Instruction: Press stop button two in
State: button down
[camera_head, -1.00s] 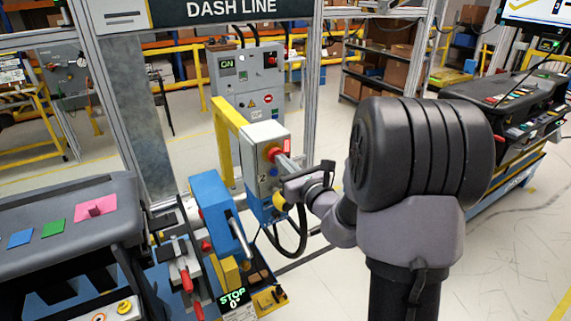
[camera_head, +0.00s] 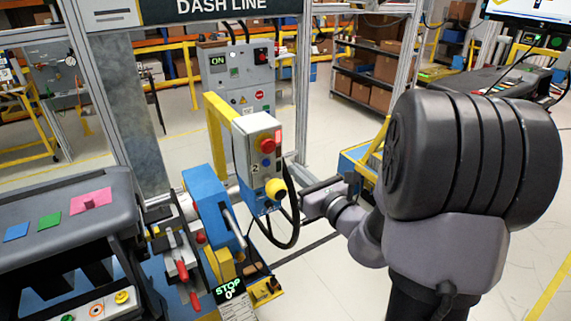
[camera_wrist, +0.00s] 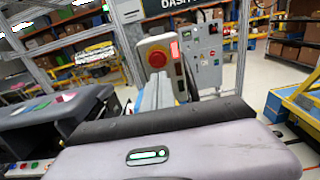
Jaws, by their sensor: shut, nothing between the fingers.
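Stop button two is the red mushroom button (camera_head: 267,145) on a yellow collar, on the front of a grey box (camera_head: 251,165) marked "2". A red light strip shows beside the button. I cannot tell how far in the button sits. It also shows in the wrist view (camera_wrist: 157,58), facing the camera. My gripper (camera_head: 304,205) is shut and empty. In the head view it is low and to the right of the box, apart from the button.
A yellow knob (camera_head: 275,188) and a black hose loop (camera_head: 288,235) are at the box's lower end. A yellow post (camera_head: 216,140) stands behind it. A blue clamp fixture (camera_head: 207,205) stands to the left. A grey cabinet (camera_head: 240,80) is behind.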

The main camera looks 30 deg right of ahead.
jog(key=s+a+f+n+g+y+b, duration=0.3)
jog(key=s+a+n, duration=0.25)
jog(key=a, duration=0.35)
jog(key=s+a+f+n+g+y+b, duration=0.3)
jog(key=s+a+n+g, duration=0.1)
jog(key=a+n, duration=0.4)
jog(key=s+a+f+n+g+y+b, duration=0.25)
jog(key=s+a+n+b, duration=0.2)
jog(key=a, duration=0.55)
jog(key=s+a+f+n+g+b, duration=0.2)
jog(key=s+f+n+g, duration=0.2)
jog(key=s+f+n, duration=0.15)
jog(key=s+d+f+n+t+h+b, duration=0.1)
jog(key=s+d+f+n+h+b, duration=0.2)
jog(key=s+d+n+h+b, duration=0.1)
jog(key=s+d+n+h, duration=0.1)
jog(key=d+n+h, duration=0.1)
jog(key=n+h, duration=0.1)
jog(key=shift+s+d+f+n, duration=0.2)
jog(key=shift+s+n, duration=0.15)
jog(key=shift+a, duration=0.1)
